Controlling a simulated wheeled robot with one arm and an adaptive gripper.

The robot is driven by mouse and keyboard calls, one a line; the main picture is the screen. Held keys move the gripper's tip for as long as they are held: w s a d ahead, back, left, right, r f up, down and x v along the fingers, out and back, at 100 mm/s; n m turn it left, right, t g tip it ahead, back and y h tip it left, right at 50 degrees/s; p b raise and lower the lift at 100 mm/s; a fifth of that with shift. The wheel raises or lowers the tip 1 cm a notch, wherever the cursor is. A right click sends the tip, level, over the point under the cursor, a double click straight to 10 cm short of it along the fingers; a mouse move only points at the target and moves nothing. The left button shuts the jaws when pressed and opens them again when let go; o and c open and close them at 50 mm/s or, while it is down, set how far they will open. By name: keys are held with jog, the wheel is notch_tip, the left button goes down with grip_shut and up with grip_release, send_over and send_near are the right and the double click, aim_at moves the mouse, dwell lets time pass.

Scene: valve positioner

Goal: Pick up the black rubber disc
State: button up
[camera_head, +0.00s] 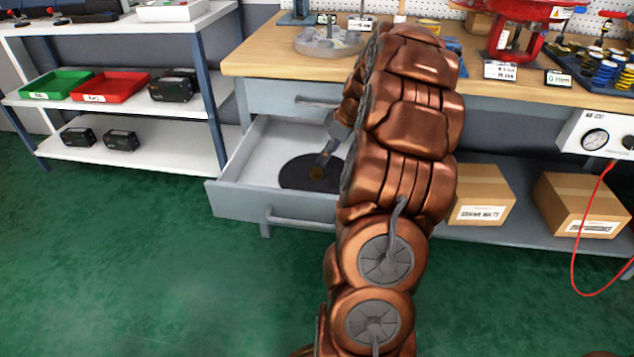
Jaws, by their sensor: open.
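The black rubber disc (296,173) lies flat inside the open lower drawer (228,198) of the workbench. It has a small brownish centre, and its right part is hidden behind my copper-coloured arm. My gripper (325,160) reaches down into the drawer, with its visible finger over the disc near its centre. The gripper is open, and much of it is hidden by my arm. I cannot tell whether the finger touches the disc.
The upper drawer (290,102) is shut above the open one. A white shelf with a green bin (57,84) and a red bin (110,87) stands at left. Cardboard boxes (480,192) sit under the bench at right. A red hose (573,250) hangs at far right. Green floor is clear in front.

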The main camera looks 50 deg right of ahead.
aim_at(317, 171)
jog(key=b+x, duration=0.2)
jog(key=x, duration=0.5)
jog(key=shift+w+a+f, duration=0.1)
jog(key=shift+a+f, duration=0.05)
jog(key=shift+f, duration=0.05)
grip_shut()
dwell(0.4)
